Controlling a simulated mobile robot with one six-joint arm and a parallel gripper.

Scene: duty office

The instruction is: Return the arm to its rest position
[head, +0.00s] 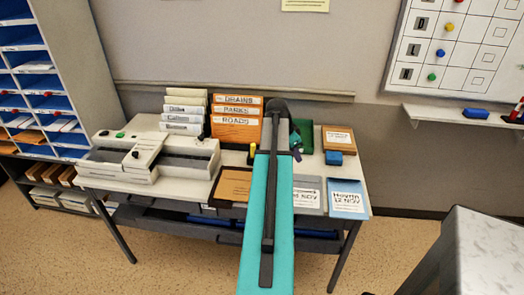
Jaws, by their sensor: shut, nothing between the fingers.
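My arm reaches from the bottom of the head view up over the table, with a long teal link and a dark bar along it. The arm's dark joint is at the top, in front of the wall and beside the orange files. I cannot make out my gripper's fingers; they are not seen clear of the arm. Nothing is seen held.
Blue pigeonholes (30,80) stand left; a grey-topped cabinet (485,250) stands front right. Floor between is clear.

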